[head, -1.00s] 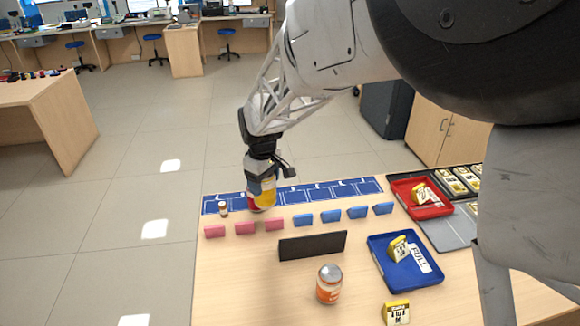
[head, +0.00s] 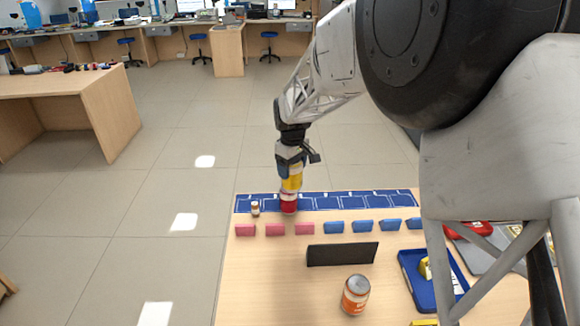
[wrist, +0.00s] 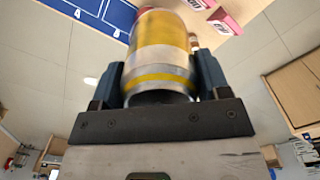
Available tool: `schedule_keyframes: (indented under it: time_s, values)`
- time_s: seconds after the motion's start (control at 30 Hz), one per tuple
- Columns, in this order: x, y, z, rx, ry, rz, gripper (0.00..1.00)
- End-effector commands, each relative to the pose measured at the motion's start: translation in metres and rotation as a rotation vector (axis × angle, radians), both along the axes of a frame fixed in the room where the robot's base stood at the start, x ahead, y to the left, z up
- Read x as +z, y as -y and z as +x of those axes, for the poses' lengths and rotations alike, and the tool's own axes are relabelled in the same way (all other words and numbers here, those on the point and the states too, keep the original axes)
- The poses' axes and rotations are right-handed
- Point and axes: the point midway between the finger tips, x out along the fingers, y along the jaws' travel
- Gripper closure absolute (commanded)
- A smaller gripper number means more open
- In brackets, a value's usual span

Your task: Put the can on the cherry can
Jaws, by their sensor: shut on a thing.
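My gripper (head: 290,166) is shut on a yellow can (head: 291,184) and holds it upright over the blue mat. In the wrist view the yellow can (wrist: 162,48) sits between the two fingers, slightly blurred. A red can (head: 289,205), which looks like the cherry can, stands directly below it on the mat's near edge. The held can's lower end lines up with the top of the red can. I cannot tell whether they touch. The red can does not show clearly in the wrist view.
A small brown bottle (head: 255,208) stands left of the red can. Pink blocks (head: 275,230) and blue blocks (head: 362,226) form a row in front. A blue tray (head: 420,285) is at right.

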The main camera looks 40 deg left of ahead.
Motion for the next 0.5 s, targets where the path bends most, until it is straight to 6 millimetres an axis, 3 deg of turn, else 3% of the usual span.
schedule_keyframes:
  time_s: [0.5]
  values:
    - [-0.005, -0.045, 0.034, 0.0, 0.0, 0.0, 0.66]
